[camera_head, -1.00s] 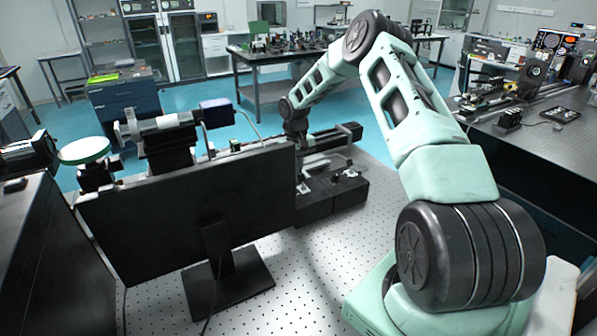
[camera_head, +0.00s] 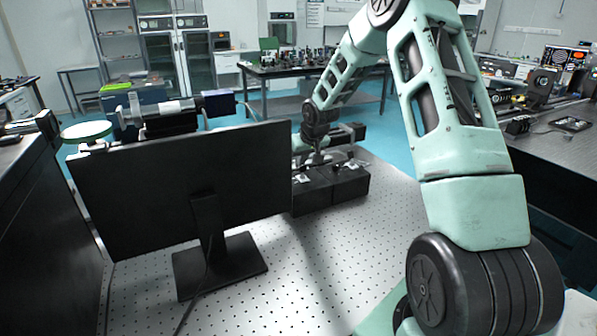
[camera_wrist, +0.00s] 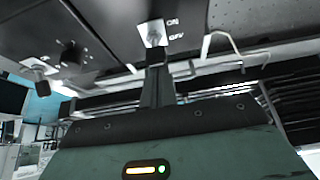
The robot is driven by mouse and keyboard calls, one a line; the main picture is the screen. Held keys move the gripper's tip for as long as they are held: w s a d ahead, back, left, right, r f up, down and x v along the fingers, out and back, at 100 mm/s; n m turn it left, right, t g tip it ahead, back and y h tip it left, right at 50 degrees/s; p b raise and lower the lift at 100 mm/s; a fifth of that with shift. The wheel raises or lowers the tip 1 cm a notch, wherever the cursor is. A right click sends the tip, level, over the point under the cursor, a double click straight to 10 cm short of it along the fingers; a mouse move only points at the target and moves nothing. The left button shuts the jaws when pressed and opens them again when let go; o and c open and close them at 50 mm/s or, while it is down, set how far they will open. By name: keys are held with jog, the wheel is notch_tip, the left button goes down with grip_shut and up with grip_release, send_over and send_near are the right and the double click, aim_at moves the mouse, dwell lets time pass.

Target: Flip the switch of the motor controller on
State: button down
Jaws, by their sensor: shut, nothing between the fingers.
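The motor controller (camera_head: 336,188) appears to be the pair of low black boxes on the perforated table, partly behind the monitor. In the wrist view, a black panel (camera_wrist: 208,45) carries a pale switch plate (camera_wrist: 146,29) marked ON and OFF. A small metal toggle (camera_wrist: 154,40) stands on the plate. My gripper (camera_wrist: 157,66) is shut and empty, with its dark fingertips just below the toggle. I cannot tell whether they touch it or which way it is set. In the head view, my gripper (camera_head: 317,154) is small, low over the boxes.
A second switch plate (camera_wrist: 36,67) lies left of the first in the wrist view. A pale wire handle (camera_wrist: 222,48) stands to the right. A large black monitor (camera_head: 160,195) blocks the head view on the left. The perforated tabletop (camera_head: 330,255) in front is clear.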

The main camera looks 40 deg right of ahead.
jog(key=shift+s+r, duration=0.1)
jog(key=shift+r+p, duration=0.15)
jog(key=shift+p, duration=0.2)
jog(key=shift+r+p, duration=0.55)
jog(key=shift+r, duration=0.1)
